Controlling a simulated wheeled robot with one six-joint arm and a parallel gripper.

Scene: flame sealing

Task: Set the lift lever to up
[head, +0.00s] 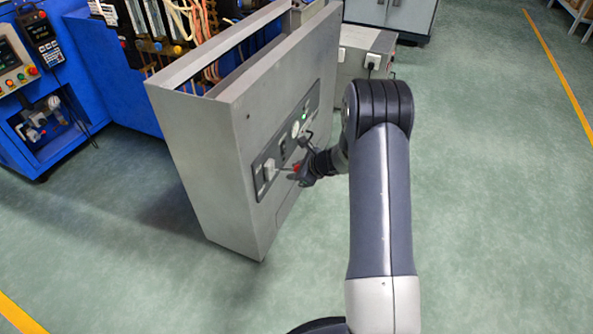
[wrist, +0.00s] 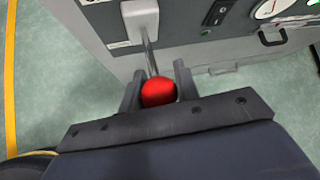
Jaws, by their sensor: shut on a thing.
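The lift lever is a thin metal rod with a red ball knob (wrist: 158,91), rising from a white base (wrist: 140,20) on the grey cabinet's panel. In the head view the white lever base (head: 269,169) sits at the near end of the dark panel, and the rod points right toward my gripper (head: 300,172). In the wrist view my gripper (wrist: 159,88) has one finger on each side of the red knob and is shut on it. The knob's underside is hidden by the gripper body.
The grey cabinet (head: 205,150) stands on the green floor. Its panel also holds a black rocker switch (wrist: 217,13), a round gauge (wrist: 271,8) and a black handle (wrist: 272,38). A blue machine (head: 90,60) stands at the left. The floor at the right is clear.

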